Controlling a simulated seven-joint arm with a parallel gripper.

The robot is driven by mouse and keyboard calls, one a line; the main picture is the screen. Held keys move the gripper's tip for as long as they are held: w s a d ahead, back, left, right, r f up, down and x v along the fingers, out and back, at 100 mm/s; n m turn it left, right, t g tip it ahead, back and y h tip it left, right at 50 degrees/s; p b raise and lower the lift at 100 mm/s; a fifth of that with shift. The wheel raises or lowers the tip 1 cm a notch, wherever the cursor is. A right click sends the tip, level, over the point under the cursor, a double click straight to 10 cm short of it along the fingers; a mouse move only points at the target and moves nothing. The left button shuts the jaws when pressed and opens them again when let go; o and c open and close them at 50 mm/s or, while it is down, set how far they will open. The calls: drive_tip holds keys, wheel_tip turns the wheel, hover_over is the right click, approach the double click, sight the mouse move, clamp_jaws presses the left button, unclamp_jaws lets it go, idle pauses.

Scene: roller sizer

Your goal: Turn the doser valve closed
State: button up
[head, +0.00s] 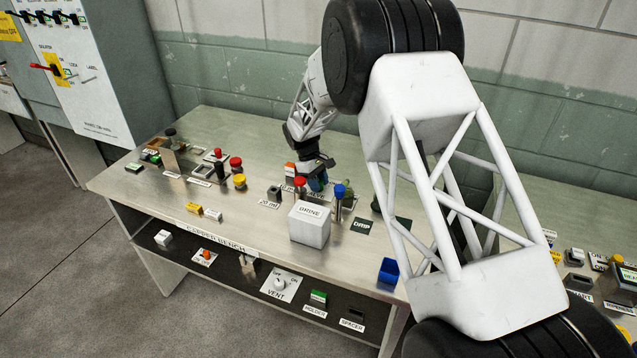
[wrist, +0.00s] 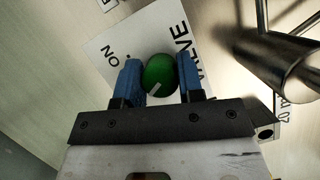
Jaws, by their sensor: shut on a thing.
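The valve has a round green knob (wrist: 159,74) with a white mark on a white plate (wrist: 105,40). The plate reads "ON" at the upper left and has letters ending in "VE" at the right. My gripper (wrist: 160,80) is shut on the green knob, one blue finger on each side. The white mark points to the lower left in the wrist view, away from the "ON" lettering.
A white box marked BRINE (head: 309,226) stands just in front of my gripper. A red-topped piece (head: 300,182) and a blue-topped post (head: 339,190) stand close on either side. A metal cylinder (wrist: 285,50) is at the right of the wrist view.

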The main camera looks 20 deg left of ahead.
drive_tip(key=shift+n+t, duration=0.6)
drive_tip(key=shift+n, duration=1)
drive_tip(key=o, duration=0.9)
drive_tip(key=shift+r, duration=0.1)
drive_tip(key=v, duration=0.7)
drive_tip(key=shift+a+r, duration=0.2)
drive_tip(key=shift+r, duration=0.05)
